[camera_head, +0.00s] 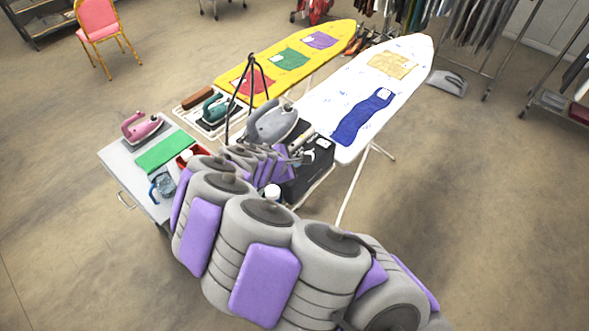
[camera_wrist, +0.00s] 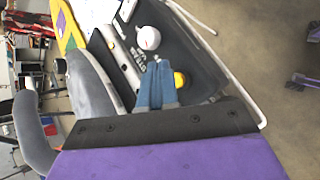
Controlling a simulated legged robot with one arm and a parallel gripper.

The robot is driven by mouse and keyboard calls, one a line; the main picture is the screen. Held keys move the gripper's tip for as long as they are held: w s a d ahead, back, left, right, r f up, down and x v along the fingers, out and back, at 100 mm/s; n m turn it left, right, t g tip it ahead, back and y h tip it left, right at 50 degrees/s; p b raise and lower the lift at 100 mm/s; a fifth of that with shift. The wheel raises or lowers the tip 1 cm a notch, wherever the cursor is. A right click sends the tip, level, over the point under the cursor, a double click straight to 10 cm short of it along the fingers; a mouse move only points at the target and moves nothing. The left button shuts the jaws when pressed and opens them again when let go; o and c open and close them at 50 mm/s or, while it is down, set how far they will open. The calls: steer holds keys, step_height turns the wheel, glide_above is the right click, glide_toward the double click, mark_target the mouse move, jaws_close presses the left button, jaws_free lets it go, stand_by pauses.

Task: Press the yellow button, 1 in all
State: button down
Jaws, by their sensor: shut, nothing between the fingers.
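The yellow button (camera_wrist: 180,79) shows in the wrist view as a small round dome on a black panel (camera_wrist: 199,65). My gripper (camera_wrist: 160,66) is shut and empty, with its blue-grey fingers just left of the button in the picture. The right finger partly covers the button's left side. I cannot tell whether they touch. In the head view, my arm hides the button, and the black unit (camera_head: 318,165) shows beside my gripper (camera_head: 303,150).
A white round knob (camera_wrist: 148,38) stands on the panel beyond my fingertips. A large grey iron (camera_head: 270,122) stands beside the black unit. Two ironing boards, one yellow (camera_head: 262,55) and one white (camera_head: 345,85), lie behind. A side table (camera_head: 125,172) is at left.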

steer(key=shift+a+f, duration=0.1)
steer(key=shift+a, duration=0.7)
steer(key=shift+d, duration=0.65)
steer(key=shift+a, duration=0.15)
steer(key=shift+a+f, duration=0.3)
steer(key=shift+a, duration=0.15)
steer(key=shift+d, duration=0.3)
